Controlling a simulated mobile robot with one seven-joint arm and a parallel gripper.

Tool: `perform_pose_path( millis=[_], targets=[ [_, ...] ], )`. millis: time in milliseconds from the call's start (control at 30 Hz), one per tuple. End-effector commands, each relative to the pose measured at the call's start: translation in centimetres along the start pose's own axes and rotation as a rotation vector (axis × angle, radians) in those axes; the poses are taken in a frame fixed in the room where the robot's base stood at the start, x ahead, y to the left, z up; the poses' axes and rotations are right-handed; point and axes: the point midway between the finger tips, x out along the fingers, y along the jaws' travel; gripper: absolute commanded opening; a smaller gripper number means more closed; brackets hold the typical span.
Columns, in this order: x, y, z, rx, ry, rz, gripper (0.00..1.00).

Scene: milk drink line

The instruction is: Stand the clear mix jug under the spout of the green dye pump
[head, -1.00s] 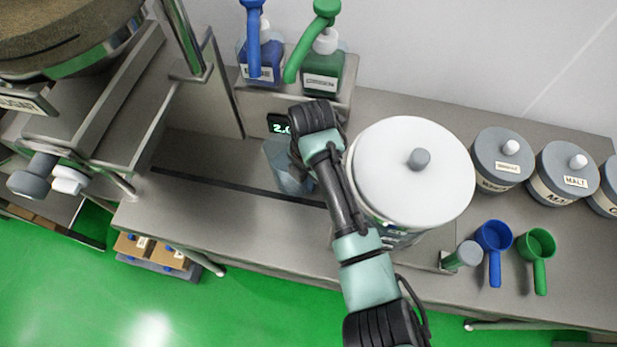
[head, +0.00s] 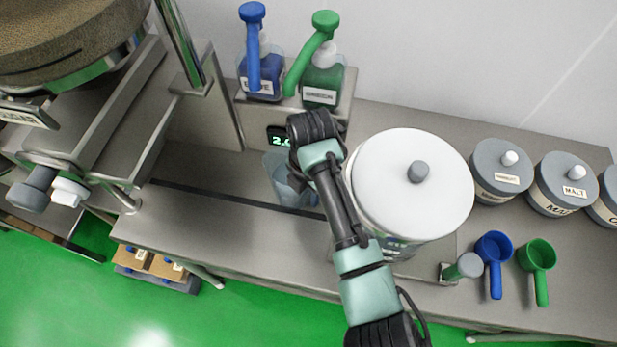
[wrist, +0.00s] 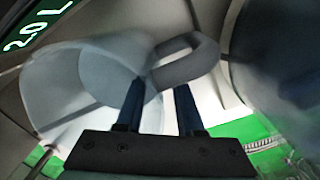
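The clear mix jug (head: 283,181) stands upright on the counter, below and in front of the shelf with the pumps. In the wrist view the jug (wrist: 75,95) fills the left side, its dark grey handle (wrist: 205,58) pointing right. My gripper (wrist: 160,84) has its two fingers apart, tips close to the handle; no firm grip on it shows. In the head view my wrist hides the fingers and part of the jug. The green dye pump (head: 323,85) stands on the shelf, its spout (head: 297,75) reaching down to the left, behind the jug.
A blue pump (head: 260,78) stands left of the green one. A display (head: 283,139) is on the shelf front. A large white-lidded pot (head: 413,195) is close right of my arm. Lidded canisters (head: 501,170) and two scoops (head: 494,250) lie further right. The counter left of the jug is clear.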

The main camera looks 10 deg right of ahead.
Motion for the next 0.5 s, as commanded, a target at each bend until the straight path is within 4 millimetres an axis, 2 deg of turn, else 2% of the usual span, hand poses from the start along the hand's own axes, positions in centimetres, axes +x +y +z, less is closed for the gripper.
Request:
perform_pose_path(
  millis=[300, 500],
  targets=[
    [-6.6, 0.1, 0.1, -0.001, -0.005, 0.005, 0.37],
    [-10.0, 0.0, 0.1, -0.001, -0.003, 0.002, 0.37]
  ],
)
